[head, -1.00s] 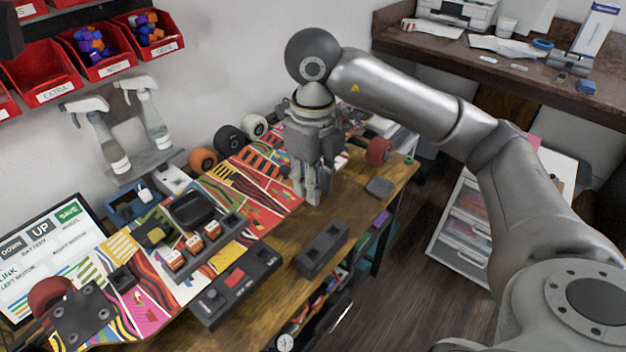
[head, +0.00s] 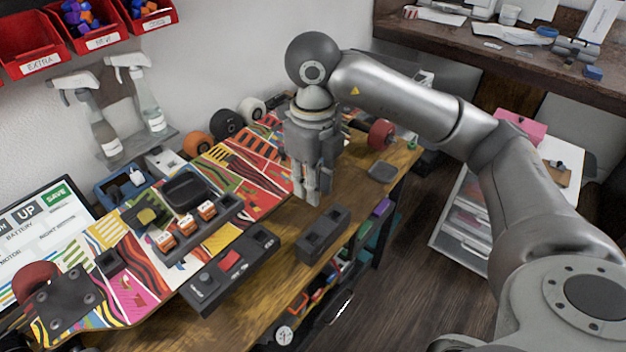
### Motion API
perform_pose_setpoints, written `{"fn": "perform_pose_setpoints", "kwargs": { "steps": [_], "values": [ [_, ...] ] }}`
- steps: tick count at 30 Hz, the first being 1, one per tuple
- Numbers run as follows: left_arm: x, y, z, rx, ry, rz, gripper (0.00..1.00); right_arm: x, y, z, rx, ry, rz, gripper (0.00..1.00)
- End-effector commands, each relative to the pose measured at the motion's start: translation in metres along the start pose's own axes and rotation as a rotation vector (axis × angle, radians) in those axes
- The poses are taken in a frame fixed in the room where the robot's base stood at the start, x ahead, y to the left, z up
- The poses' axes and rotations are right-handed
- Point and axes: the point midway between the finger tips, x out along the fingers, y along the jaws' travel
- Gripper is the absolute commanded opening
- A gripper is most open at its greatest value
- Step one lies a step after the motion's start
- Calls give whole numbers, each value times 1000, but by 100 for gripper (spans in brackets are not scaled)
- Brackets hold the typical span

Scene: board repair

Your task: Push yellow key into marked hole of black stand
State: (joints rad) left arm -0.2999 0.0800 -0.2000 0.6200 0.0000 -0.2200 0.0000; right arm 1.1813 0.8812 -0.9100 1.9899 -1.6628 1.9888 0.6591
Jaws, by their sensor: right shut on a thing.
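My right gripper (head: 309,198) points down over the wooden bench, just behind a small black block with openings in its top (head: 323,234), which looks like the black stand. The fingers are close together. What they hold is hidden or too small to make out, and I see no clear yellow key. Fingertips and block look apart, with a small gap in the picture. Which hole of the block is marked cannot be told. My left gripper is not in view.
A colourful skateboard deck (head: 246,180) carries a black rack of orange parts (head: 185,232). A long black box with a red switch (head: 232,265) lies left of the block. A grey pad (head: 381,172) lies to the right. The bench's right edge is close.

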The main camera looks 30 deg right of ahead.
Motion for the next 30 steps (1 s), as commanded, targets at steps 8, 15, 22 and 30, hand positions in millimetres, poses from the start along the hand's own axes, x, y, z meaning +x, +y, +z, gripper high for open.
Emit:
{"fn": "perform_pose_setpoints", "kwargs": {
  "steps": [8, 15, 22, 30],
  "values": [
    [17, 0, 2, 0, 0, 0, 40, 20, 0, 0, 0, 0, 0, 0],
    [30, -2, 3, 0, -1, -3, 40, 35, 0, 0, 0, 0, 0, 0],
    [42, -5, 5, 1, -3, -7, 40, 49, 0, 0, -1, 0, 1, 0],
    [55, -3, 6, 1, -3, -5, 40, 65, 0, 0, -1, 0, 0, 0]
  ]
}}
